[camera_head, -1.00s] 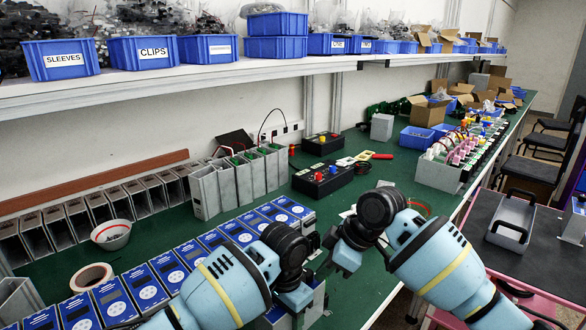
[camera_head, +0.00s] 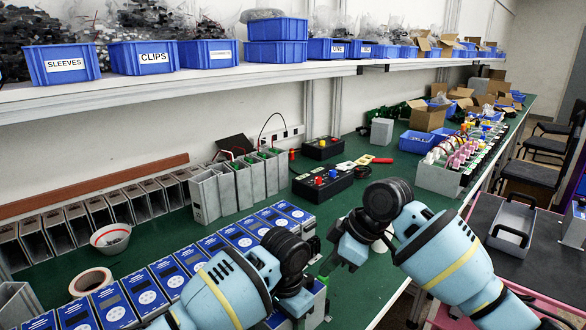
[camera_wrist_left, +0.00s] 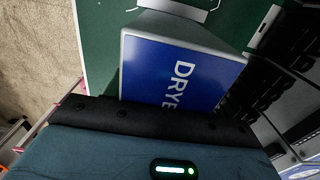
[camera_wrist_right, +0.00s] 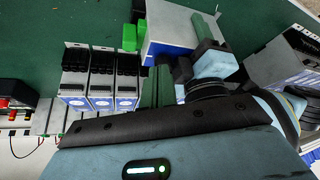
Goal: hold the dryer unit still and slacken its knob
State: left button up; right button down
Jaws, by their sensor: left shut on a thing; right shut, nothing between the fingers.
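The dryer unit (camera_wrist_left: 170,72), a box with a blue front lettered "DRYE", fills the middle of the left wrist view. In the head view only a sliver of the dryer unit (camera_head: 319,300) shows beside my left gripper (camera_head: 298,303), which is shut on it. In the right wrist view the dryer unit (camera_wrist_right: 168,32) has green blocks on its left side, with my left gripper (camera_wrist_right: 205,55) at its right. My right gripper (camera_head: 328,265) is shut and empty, just beyond the unit; its fingers (camera_wrist_right: 158,85) point towards it. I cannot make out the knob.
A row of blue-faced units (camera_head: 150,285) lies left of my left arm. Grey cases (camera_head: 235,185) and a black box with coloured knobs (camera_head: 322,184) stand behind. A tape roll (camera_head: 90,281) and a white bowl (camera_head: 111,237) are at left.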

aim_at(308, 280)
jog(key=shift+r, duration=1.65)
jog(key=shift+s+a+f, duration=0.1)
jog(key=shift+s+f, duration=0.05)
jog(key=shift+f, duration=1.4)
jog(key=shift+s+f, duration=0.1)
jog(key=shift+f, duration=1.4)
jog(key=shift+w+a, duration=0.1)
jog(key=shift+a, duration=0.3)
pick_arm(q)
jog(key=shift+d, duration=0.15)
pick_arm(e)
jog(key=shift+w+a, duration=0.1)
pick_arm(q)
jog(key=shift+s+d, duration=0.1)
pick_arm(e)
jog(key=shift+w, duration=0.1)
